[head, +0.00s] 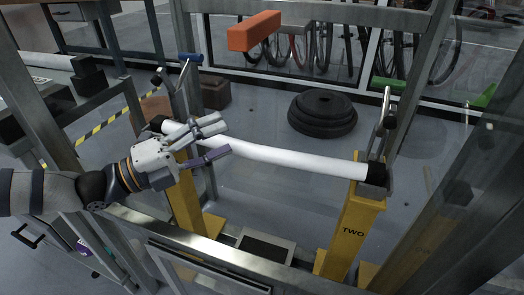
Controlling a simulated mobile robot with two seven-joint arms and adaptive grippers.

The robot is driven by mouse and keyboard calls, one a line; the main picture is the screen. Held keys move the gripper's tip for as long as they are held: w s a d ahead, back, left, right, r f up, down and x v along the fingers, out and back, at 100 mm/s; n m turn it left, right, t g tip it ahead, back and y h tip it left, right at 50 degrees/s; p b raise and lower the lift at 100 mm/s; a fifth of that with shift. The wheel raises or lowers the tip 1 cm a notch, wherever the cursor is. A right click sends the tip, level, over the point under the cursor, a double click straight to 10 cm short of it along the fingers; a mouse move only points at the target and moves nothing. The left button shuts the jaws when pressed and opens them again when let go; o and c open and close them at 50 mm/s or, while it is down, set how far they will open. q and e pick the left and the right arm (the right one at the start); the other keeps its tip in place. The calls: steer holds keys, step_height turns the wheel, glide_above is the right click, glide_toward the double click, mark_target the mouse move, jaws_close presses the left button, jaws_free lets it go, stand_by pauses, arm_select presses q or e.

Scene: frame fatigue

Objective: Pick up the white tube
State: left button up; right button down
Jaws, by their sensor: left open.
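The white tube (295,160) lies roughly level across two yellow stands, with dark ends. Its right end rests at the yellow stand marked TWO (351,230), and its left end is near the other yellow stand (185,205). My left gripper (222,140) comes in from the left over the left part of the tube. Its fingers are apart and empty. The fingers overlap the tube in the picture, and I cannot tell whether they touch it. The gripper hides part of the tube's left end. My right gripper is not in view.
Metal frame posts and a rail (190,250) surround the stands. Upright metal clamps (385,125) rise by the tube ends. An orange block (254,31) shows above. Stacked black discs (322,112) lie on the floor behind. A bench with dark items stands at the left.

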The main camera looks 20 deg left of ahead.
mark_target(242, 150)
arm_select(q)
steer(key=f+b, duration=0.1)
steer(key=f, duration=0.4)
steer(key=shift+w+d+f+b, duration=0.1)
steer(key=shift+w+d+b, duration=0.1)
steer(key=shift+b, duration=0.15)
steer(key=b+x, duration=0.1)
steer(key=x, duration=0.5)
steer(key=shift+d, duration=0.1)
steer(key=shift+w+d, duration=0.3)
steer(key=shift+r, duration=0.25)
jaws_close()
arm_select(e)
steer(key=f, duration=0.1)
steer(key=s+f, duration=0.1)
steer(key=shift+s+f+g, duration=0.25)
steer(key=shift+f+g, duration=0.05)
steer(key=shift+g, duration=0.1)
